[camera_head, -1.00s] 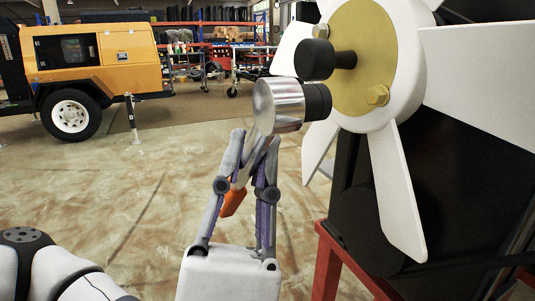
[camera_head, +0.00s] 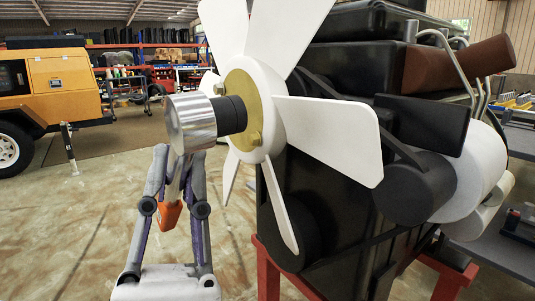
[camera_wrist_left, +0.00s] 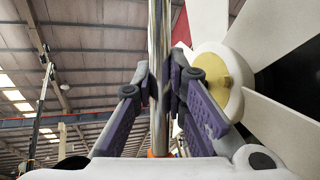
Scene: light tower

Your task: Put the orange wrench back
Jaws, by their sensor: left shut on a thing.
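The orange wrench is upright in my left gripper (camera_head: 178,160), with its orange handle (camera_head: 171,215) hanging below the fingers and a large silver cylindrical head (camera_head: 191,122) above them. In the left wrist view, the gripper (camera_wrist_left: 160,82) is shut on the bright metal shaft (camera_wrist_left: 158,35). The head overlaps the black knob (camera_head: 232,114) at the hub of the white fan (camera_head: 255,105); I cannot tell whether they touch. My right gripper is not in view.
The black engine (camera_head: 330,70) behind the fan fills the right side, on a red stand (camera_head: 268,275). A grey table (camera_head: 505,250) stands at the far right. A yellow machine (camera_head: 60,85) is at the back left. The floor at left is clear.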

